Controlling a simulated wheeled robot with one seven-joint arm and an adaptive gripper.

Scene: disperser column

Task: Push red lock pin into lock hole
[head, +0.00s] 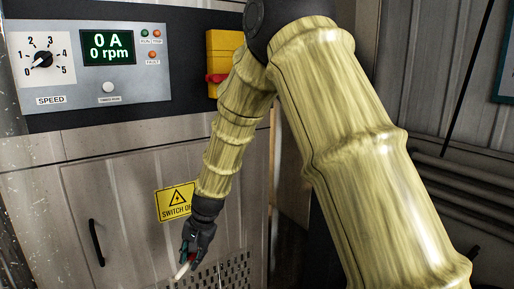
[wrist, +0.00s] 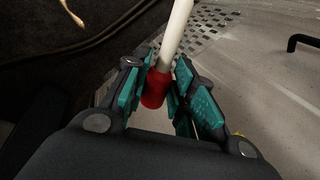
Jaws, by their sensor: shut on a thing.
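My gripper (head: 188,262) is low in front of the grey cabinet, below the yellow warning label. It is shut on the red lock pin (wrist: 155,89), whose red end sits between the teal finger pads (wrist: 168,85). A pale white rod (wrist: 177,28) extends from the red part, upward and away from my palm in the wrist view. In the head view the white end (head: 182,270) points down and to the left. No lock hole can be made out in either view.
The control panel (head: 120,91) reads 0 A and 0 rpm. A black door handle (head: 96,243) and a vent grille (head: 232,271) are on the cabinet near my gripper. Pipes (head: 455,178) run along the right wall. My arm blocks the middle of the head view.

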